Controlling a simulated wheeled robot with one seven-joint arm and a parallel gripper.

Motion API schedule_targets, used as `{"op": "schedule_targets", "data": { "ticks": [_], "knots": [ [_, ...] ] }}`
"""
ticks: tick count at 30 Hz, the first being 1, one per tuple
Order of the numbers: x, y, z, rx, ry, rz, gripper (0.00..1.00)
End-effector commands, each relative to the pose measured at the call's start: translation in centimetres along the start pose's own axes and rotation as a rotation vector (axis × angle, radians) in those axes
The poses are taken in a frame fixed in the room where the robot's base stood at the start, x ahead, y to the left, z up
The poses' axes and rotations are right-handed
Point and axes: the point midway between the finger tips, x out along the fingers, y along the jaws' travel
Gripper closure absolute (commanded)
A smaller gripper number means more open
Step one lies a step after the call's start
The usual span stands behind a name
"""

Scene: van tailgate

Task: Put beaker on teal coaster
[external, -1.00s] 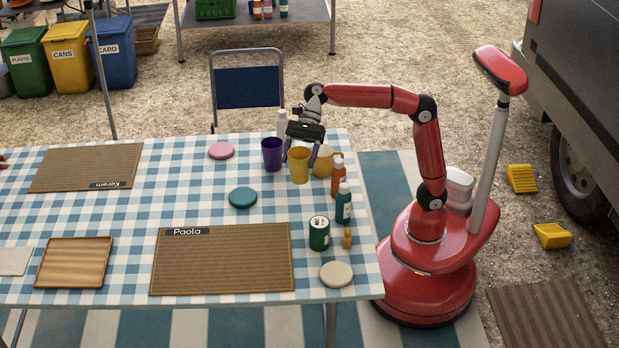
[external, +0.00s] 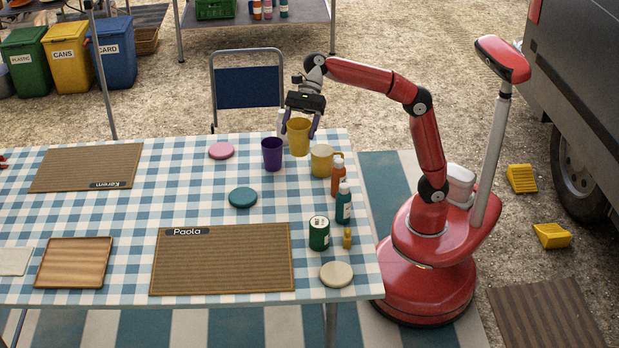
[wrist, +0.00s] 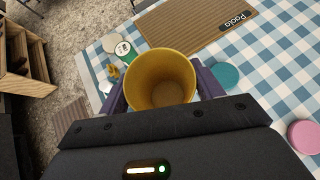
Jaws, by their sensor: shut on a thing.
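The yellow beaker (external: 299,137) is held upright between the fingers of my gripper (external: 301,120), raised above the table. In the wrist view its open, empty inside (wrist: 161,82) shows between my gripper's two fingers (wrist: 161,92). The teal coaster (external: 243,198) lies flat and bare on the checked cloth, to the left of and nearer the camera than the beaker. It also shows in the wrist view (wrist: 226,76), just right of the beaker and partly hidden by a finger.
A purple cup (external: 272,154), a yellow mug (external: 321,160), an orange bottle (external: 337,178), a teal bottle (external: 343,205) and a green can (external: 319,233) stand nearby. A pink coaster (external: 221,151) and a cream coaster (external: 337,274) lie flat. The cloth around the teal coaster is clear.

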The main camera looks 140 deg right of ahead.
Motion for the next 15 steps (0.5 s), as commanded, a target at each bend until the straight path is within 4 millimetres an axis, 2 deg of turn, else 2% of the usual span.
{"op": "schedule_targets", "data": {
  "ticks": [4,7,15],
  "knots": [
    [0.3,-0.9,0.4,0.006,0.001,-0.005,0.62],
    [1.3,-2.6,0.3,0.016,0.004,-0.016,0.62],
    [6.1,-9.7,-1.0,0.058,0.007,-0.070,0.62]
  ]
}}
